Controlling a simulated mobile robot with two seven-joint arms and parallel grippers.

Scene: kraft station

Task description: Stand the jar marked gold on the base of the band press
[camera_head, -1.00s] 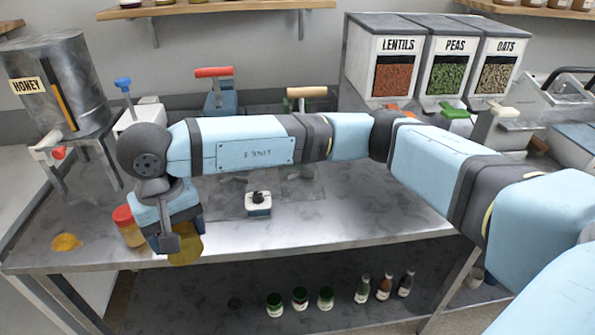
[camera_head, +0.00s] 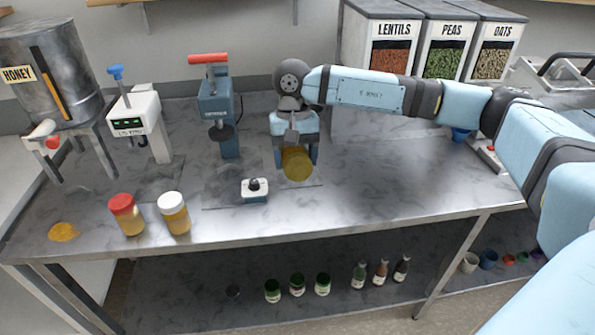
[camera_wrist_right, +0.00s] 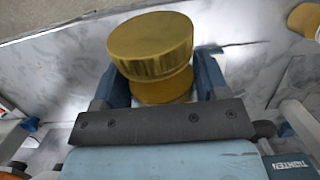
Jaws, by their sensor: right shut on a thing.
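The gold-lidded jar (camera_head: 297,164) is in my right gripper (camera_head: 295,150), held above the table right of the small black-knobbed block. In the right wrist view the gold lid (camera_wrist_right: 150,40) shows between the two blue fingers, which are shut on the jar. Any marking on the jar is not readable. A blue press with a red handle (camera_head: 215,100) stands at the back, left of the gripper. I cannot tell whether it is the band press. My right arm hides the spot where a wooden-handled device showed earlier. My left gripper is not in view.
A red-lidded jar (camera_head: 126,215) and a white-lidded jar (camera_head: 174,214) stand at the front left, beside a yellow puddle (camera_head: 63,232). The black-knobbed block (camera_head: 255,190) sits mid-table. A white labelled machine (camera_head: 138,120) and the honey tank (camera_head: 50,75) stand at left. The table's right half is mostly clear.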

